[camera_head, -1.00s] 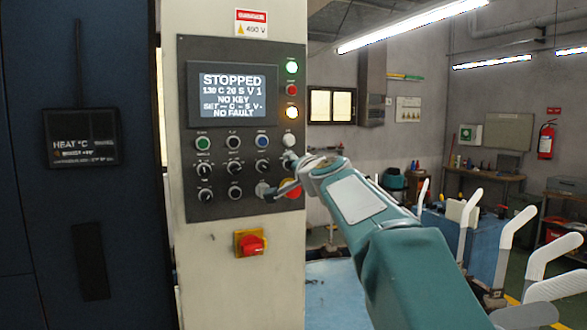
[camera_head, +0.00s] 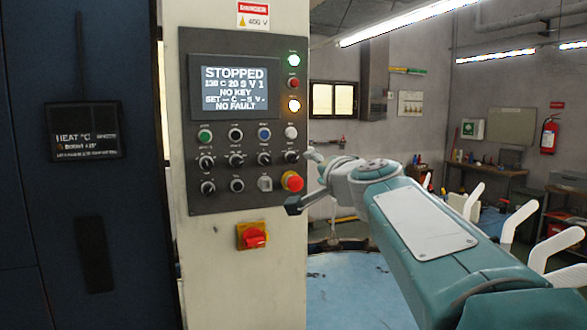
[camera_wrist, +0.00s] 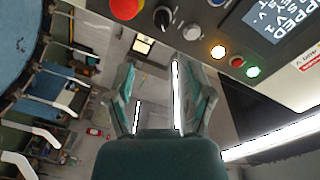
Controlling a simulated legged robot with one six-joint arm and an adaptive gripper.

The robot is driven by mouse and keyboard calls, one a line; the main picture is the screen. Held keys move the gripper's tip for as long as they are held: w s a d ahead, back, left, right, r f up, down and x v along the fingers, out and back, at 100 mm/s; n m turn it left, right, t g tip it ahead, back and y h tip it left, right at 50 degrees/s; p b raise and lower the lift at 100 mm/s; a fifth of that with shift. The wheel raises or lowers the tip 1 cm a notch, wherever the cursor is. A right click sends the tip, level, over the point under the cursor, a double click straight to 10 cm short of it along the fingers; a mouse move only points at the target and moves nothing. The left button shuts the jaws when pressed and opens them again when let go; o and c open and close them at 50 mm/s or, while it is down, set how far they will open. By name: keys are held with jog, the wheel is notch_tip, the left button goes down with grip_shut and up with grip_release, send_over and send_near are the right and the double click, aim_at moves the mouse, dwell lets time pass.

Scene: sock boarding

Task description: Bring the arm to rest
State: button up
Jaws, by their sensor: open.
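My gripper (camera_head: 303,181) is in the head view at the right edge of the control panel (camera_head: 222,202). Its jaws are apart and nothing is between them. My teal arm reaches up to it from the lower right. In the wrist view, the two fingers of my gripper (camera_wrist: 157,82) stand apart with open room between them. The red emergency stop button (camera_head: 293,181) shows on the panel just left of my gripper. I cannot tell the exact gap to the panel. The panel's screen (camera_head: 234,87) reads STOPPED, NO KEY, NO FAULT.
A red switch on a yellow plate (camera_head: 252,236) sits below the panel. A dark blue cabinet (camera_head: 40,230) stands at the left. A round blue table (camera_head: 350,290) lies beneath my arm. White sock forms (camera_head: 515,220) stand at the right.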

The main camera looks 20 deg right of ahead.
jog(key=s+a+f+n+g+y, duration=0.2)
jog(key=s+a+f+n+g, duration=0.2)
jog(key=s+a+f, duration=0.4)
jog(key=s+a+f+n+g+y, duration=0.1)
jog(key=s+a+f+n+g, duration=0.3)
jog(key=f, duration=0.6)
jog(key=s+f+n+g+h, duration=0.2)
jog(key=s+f+n+g, duration=0.2)
jog(key=s+f, duration=1)
jog(key=shift+a+f+n, duration=0.25)
jog(key=shift+a+n, duration=0.05)
